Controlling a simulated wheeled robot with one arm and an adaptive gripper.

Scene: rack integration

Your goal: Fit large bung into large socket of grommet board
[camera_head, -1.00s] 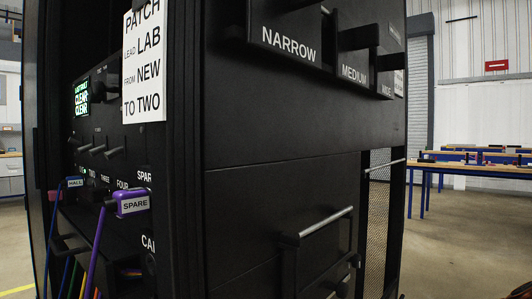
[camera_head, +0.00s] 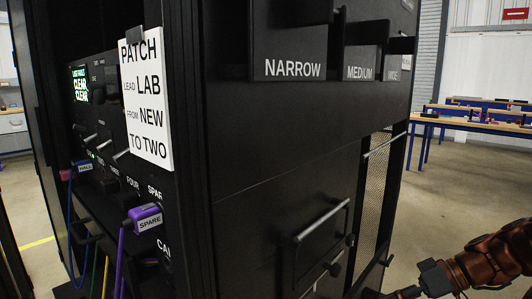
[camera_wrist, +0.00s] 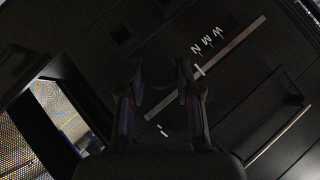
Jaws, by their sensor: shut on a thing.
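In the wrist view my gripper (camera_wrist: 160,88) is shut on a dark, round piece, the large bung (camera_wrist: 156,72) as far as I can tell; it is dim against the black background. In the head view my arm comes in at the lower right, close to the rack's lower front. The fingertips and the bung cannot be made out there. I cannot pick out the grommet board or its large socket in either view.
A black rack (camera_head: 270,130) fills the middle, with bins marked NARROW, MEDIUM and a third label. A drawer handle (camera_head: 322,220) sticks out below. A purple SPARE plug (camera_head: 146,217) and cables hang at left. Blue-legged benches (camera_head: 470,118) stand behind, beyond open floor.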

